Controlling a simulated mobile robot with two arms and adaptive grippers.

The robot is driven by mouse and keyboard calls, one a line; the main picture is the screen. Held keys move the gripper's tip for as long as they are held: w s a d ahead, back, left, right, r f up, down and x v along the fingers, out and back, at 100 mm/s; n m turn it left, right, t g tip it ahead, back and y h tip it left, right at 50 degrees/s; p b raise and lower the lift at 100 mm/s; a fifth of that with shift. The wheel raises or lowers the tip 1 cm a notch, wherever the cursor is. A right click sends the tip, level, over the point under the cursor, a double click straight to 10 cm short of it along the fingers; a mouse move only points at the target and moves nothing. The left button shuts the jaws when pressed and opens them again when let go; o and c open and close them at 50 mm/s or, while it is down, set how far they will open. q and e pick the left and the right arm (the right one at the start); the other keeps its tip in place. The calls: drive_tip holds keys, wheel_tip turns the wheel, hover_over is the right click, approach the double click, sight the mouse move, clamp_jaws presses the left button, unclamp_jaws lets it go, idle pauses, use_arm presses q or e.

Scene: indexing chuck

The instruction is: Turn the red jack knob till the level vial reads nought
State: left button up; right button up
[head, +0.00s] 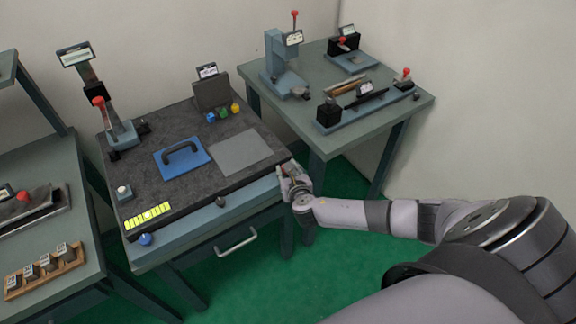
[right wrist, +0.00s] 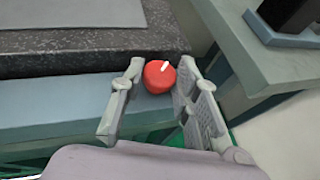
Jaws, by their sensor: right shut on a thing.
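The red jack knob (right wrist: 159,78) with a white pointer mark is on the front edge of the granite-topped bench, near its right corner, in the right wrist view. My right gripper (right wrist: 161,68) has its fingers on either side of it and is shut on it. In the head view my right gripper (head: 291,172) is at the bench's right front corner and hides the knob. A yellow-green segmented strip (head: 148,215), apparently the level vial, lies on the slab at front left. Its reading is too small to tell. My left gripper is not in view.
The dark granite slab (head: 150,185) carries a blue handled plate (head: 182,157) and a grey plate (head: 241,152). A blue knob (head: 145,239) and a dark knob (head: 220,201) are along the front edge. Another bench (head: 345,160) stands close behind right; green floor is open in front.

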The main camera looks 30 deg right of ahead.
drive_tip(key=shift+w+r+m+h, duration=0.1)
drive_tip(key=shift+m+h, duration=0.3)
drive_tip(key=shift+h, duration=0.1)
drive_tip(key=o, duration=1.1)
drive_tip(key=shift+s+a, duration=0.1)
drive_tip(key=shift+s, duration=0.1)
drive_tip(key=v, duration=1.1)
drive_tip(key=shift+s+r, duration=0.25)
drive_tip(key=shift+s, duration=0.05)
